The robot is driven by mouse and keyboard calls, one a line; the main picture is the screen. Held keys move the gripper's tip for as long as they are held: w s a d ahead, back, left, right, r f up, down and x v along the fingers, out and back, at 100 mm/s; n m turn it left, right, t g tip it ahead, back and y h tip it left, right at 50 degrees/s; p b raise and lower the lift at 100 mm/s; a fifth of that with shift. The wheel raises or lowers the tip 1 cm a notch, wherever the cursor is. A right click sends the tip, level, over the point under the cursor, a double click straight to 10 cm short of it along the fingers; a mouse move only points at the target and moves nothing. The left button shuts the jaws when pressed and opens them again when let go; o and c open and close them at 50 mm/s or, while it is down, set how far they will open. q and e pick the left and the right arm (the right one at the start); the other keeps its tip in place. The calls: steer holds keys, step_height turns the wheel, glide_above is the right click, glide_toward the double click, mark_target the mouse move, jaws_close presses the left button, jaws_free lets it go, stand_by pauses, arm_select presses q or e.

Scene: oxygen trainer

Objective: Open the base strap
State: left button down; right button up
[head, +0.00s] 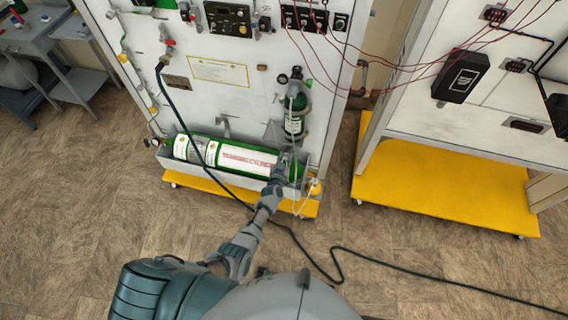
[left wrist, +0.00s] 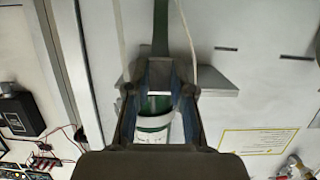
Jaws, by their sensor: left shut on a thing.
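The large green-and-white oxygen cylinder (head: 215,153) lies in a grey tray at the foot of the white panel. A small green cylinder (head: 294,117) stands upright above its right end. My left gripper (head: 284,162) is at the large cylinder's right end, below the small one. In the left wrist view, a dark green strap (left wrist: 161,28) runs down to a grey metal piece (left wrist: 158,72) between the fingertips of my left gripper (left wrist: 157,88). The gripper is shut on what looks like this base strap; the fingers hide part of the grip. My right gripper is not in view.
A dark hose (head: 205,178) hangs from the panel and runs across the floor. Yellow wheeled bases (head: 440,192) carry the panels. A second panel with a black box (head: 461,76) and red wires stands right. The floor in front is mostly free.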

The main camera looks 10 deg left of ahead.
arm_select(q)
steer(key=shift+w+r, duration=0.85)
steer(key=shift+w, duration=0.1)
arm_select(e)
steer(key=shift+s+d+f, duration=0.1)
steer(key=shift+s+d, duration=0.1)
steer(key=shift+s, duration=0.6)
arm_select(q)
steer(key=c, duration=1)
jaws_free()
steer(key=shift+f, duration=0.1)
steer(key=shift+s, duration=0.15)
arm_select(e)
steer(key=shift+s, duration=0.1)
arm_select(q)
steer(key=shift+s+d, duration=0.15)
steer(key=shift+s, duration=0.45)
steer(key=v, duration=1)
steer(key=shift+s+r, duration=0.2)
